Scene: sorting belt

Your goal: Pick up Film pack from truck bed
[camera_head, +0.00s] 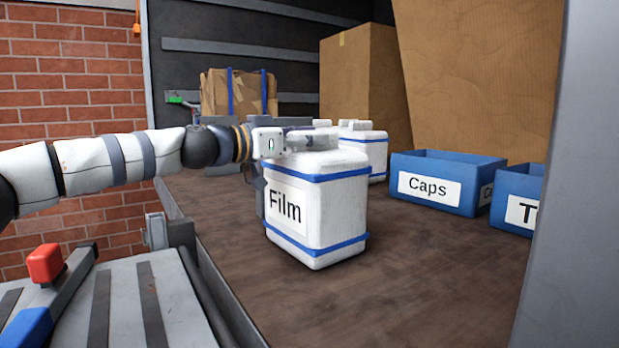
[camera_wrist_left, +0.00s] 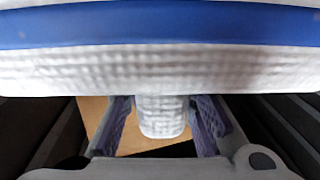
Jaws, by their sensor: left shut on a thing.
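The Film pack (camera_head: 330,205) is a white padded block with blue bands and a "Film" label. It stands upright on the brown truck bed (camera_head: 430,270), near its left edge. My left gripper (camera_head: 300,142) is at the top of the pack, shut on it. In the left wrist view the pack's white side with a blue band (camera_wrist_left: 160,65) fills the upper part. There a white tab of the pack (camera_wrist_left: 162,118) sits between the two fingers (camera_wrist_left: 163,125). My right gripper is not in view.
Another white pack (camera_head: 372,148) stands just behind. A blue "Caps" bin (camera_head: 432,190) and a second blue bin (camera_head: 518,208) are to the right. Cardboard boxes (camera_head: 360,80) stand at the back.

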